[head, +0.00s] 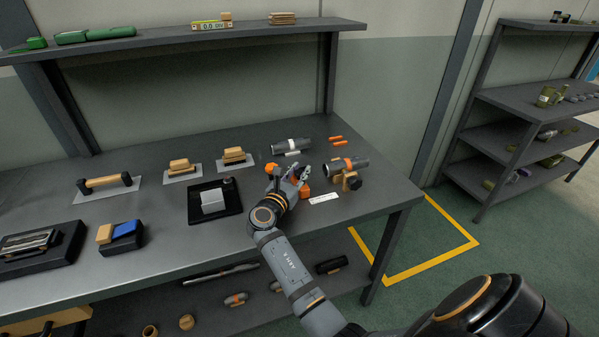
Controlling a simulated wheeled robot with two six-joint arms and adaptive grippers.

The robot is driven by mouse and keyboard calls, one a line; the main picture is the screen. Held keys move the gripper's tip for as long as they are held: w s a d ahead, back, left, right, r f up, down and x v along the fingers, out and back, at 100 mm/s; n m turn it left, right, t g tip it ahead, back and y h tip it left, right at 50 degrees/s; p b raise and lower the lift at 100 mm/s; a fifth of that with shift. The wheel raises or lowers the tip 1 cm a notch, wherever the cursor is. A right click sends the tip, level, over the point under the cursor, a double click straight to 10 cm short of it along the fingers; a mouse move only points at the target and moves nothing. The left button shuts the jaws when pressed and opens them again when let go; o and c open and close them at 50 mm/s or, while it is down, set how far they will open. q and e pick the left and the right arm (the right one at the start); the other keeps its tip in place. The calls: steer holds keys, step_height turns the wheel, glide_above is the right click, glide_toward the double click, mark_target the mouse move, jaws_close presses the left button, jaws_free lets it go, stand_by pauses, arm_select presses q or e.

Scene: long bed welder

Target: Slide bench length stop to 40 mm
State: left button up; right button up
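No part is plainly marked as the length stop. A small yellow unit with a display (210,25) stands on the upper shelf. Its display seems to read 0.0, the unit too small to read, and a wooden block (226,16) sits at its right end. My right gripper (298,174) is low over the right part of the bench, left of a grey cylinder with an orange band (347,164) on a wooden-knobbed holder. Its fingers are small and partly hidden, so I cannot tell if they hold anything. My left gripper is out of view.
The bench (160,255) carries a black tray with a light block (213,201), wooden-handled tools (105,182), a blue block (124,229) and a grey tube (291,145). The shelf (165,38) overhangs the back. A rack (530,104) stands at right.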

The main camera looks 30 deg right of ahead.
jaws_close()
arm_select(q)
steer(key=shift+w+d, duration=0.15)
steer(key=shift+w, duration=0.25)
